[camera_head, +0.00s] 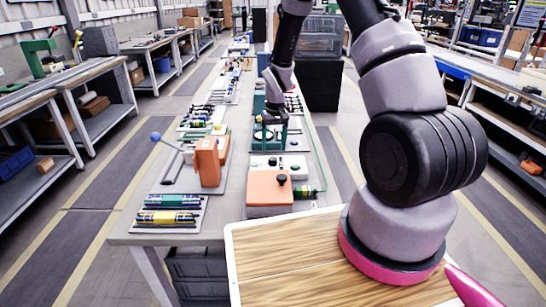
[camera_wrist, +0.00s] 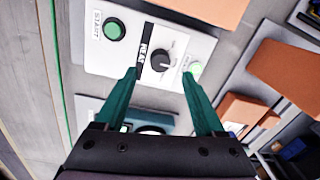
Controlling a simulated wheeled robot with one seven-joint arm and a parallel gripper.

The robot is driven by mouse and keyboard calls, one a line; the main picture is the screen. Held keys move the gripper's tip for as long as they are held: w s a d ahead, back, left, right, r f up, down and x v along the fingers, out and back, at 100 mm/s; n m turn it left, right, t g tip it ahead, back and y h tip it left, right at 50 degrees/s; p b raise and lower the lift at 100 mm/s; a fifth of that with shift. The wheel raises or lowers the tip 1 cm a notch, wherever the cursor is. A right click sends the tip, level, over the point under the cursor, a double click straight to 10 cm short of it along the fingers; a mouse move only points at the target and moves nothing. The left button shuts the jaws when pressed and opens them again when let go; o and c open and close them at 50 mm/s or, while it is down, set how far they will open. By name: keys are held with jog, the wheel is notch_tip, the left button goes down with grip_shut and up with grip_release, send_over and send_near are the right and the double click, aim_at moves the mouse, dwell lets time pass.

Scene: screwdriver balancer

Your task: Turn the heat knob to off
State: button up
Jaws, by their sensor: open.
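The heat knob (camera_wrist: 162,62) is a round black dial on a white control panel (camera_wrist: 90,55), beside a black strip lettered HEAT (camera_wrist: 146,43). Its pointer direction is too small to read surely. My gripper (camera_wrist: 160,73) has two teal fingers spread apart, with the knob between and slightly beyond their tips in the wrist view. The fingers appear apart from the knob, and contact cannot be told. In the head view, my gripper (camera_head: 269,134) is above the bench by the white panel (camera_head: 262,172); the knob is hard to make out there.
An orange box (camera_head: 268,195) with a black knob stands in front of the panel. An orange block (camera_head: 208,160) stands to the left. The long bench holds many tools.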

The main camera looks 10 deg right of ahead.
aim_at(273, 159)
notch_tip(273, 159, down, 5)
jog(key=shift+a+f, duration=0.1)
jog(key=shift+f, duration=0.05)
grip_shut()
